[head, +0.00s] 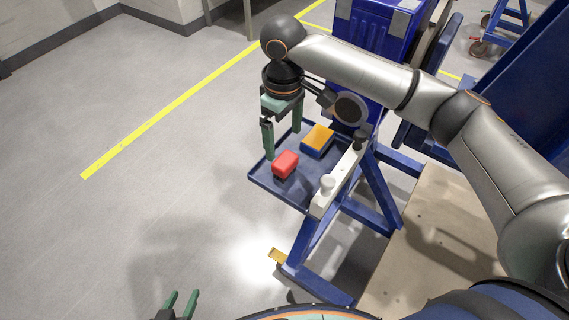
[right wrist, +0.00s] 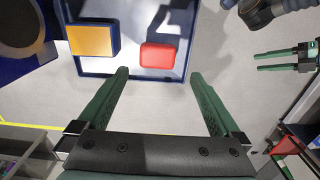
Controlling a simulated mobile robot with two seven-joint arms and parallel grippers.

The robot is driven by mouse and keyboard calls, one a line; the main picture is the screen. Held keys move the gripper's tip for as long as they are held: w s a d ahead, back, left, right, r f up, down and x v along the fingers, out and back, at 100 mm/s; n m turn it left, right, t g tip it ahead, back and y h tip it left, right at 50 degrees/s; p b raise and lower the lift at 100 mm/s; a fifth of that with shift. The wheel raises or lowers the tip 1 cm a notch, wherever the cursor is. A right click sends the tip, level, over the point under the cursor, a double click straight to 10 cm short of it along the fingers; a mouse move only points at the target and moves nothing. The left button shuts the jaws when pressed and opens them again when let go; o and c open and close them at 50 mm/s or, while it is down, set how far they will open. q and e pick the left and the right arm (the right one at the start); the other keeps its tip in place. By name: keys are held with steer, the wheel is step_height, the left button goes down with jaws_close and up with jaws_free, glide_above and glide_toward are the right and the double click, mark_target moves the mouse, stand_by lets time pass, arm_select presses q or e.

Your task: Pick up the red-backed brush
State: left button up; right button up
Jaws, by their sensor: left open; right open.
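The red-backed brush (head: 285,165) lies in the shallow blue tray (head: 264,184), near its left front part. In the right wrist view the brush (right wrist: 158,55) shows as a red rounded block just beyond the fingertips and between their lines. My right gripper (head: 283,142) is open and empty, pointing down over the far left side of the tray. It also shows in the right wrist view (right wrist: 160,75), with both fingers spread. My left gripper (head: 182,303) is open and empty at the bottom edge of the head view, away from the tray; it also shows at the right wrist view's right (right wrist: 285,60).
A blue block with an orange-yellow top (head: 319,138) lies in the tray beside the brush. A white bar with knobs (head: 338,182) runs along the tray's right side on a blue frame (head: 380,190). Open floor lies to the left.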

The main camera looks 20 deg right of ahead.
mark_target(283, 158)
steer(key=f, duration=0.9)
steer(key=shift+w+b, duration=0.35)
steer(key=shift+c, duration=0.2)
steer(key=c, duration=1.2)
